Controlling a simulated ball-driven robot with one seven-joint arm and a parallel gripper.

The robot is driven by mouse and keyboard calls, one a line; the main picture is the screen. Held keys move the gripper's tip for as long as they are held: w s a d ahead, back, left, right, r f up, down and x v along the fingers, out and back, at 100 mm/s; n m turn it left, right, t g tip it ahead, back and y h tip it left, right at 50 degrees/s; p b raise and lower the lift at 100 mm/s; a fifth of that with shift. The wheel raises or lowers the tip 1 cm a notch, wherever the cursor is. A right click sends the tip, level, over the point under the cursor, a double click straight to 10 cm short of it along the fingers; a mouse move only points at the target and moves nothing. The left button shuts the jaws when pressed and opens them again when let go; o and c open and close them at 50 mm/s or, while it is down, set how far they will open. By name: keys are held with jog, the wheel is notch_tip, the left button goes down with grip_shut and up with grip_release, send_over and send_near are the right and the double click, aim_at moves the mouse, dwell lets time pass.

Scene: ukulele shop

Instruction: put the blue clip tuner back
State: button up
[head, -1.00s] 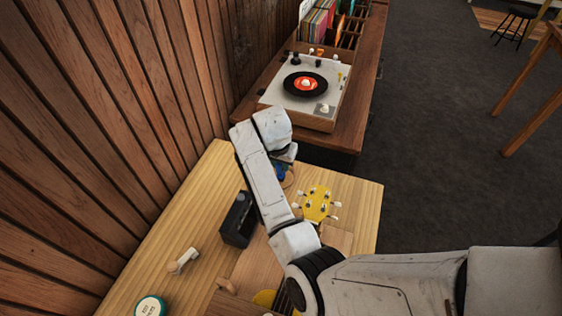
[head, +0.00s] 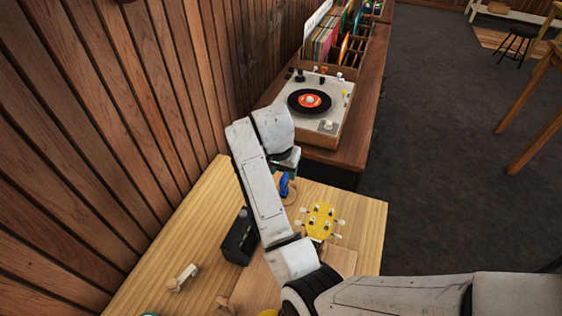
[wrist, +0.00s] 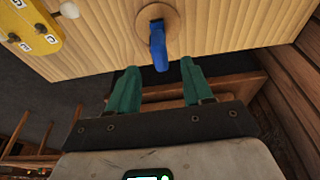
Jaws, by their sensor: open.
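The blue clip tuner (head: 285,184) stands on a round wooden disc (head: 291,196) near the far end of the light wood bench, partly hidden by my arm in the head view. In the wrist view the blue tuner (wrist: 159,49) is on the round disc (wrist: 144,26), just beyond my gripper. My gripper (wrist: 160,77) shows two green fingers spread apart with nothing between them. The tuner's lower end points toward the gap between the fingertips. I cannot tell whether the gripper touches it. In the head view my gripper is mostly hidden behind my arm.
A yellow ukulele headstock (head: 320,220) lies beside the disc. A black box (head: 238,238) and a small pale peg-like piece (head: 184,277) are on the bench (head: 350,205). A record player (head: 318,103) stands beyond it. The plank wall (head: 90,120) is close on the left.

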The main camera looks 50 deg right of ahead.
jog(key=v, duration=0.6)
jog(key=shift+b, duration=0.3)
jog(key=shift+s, duration=0.1)
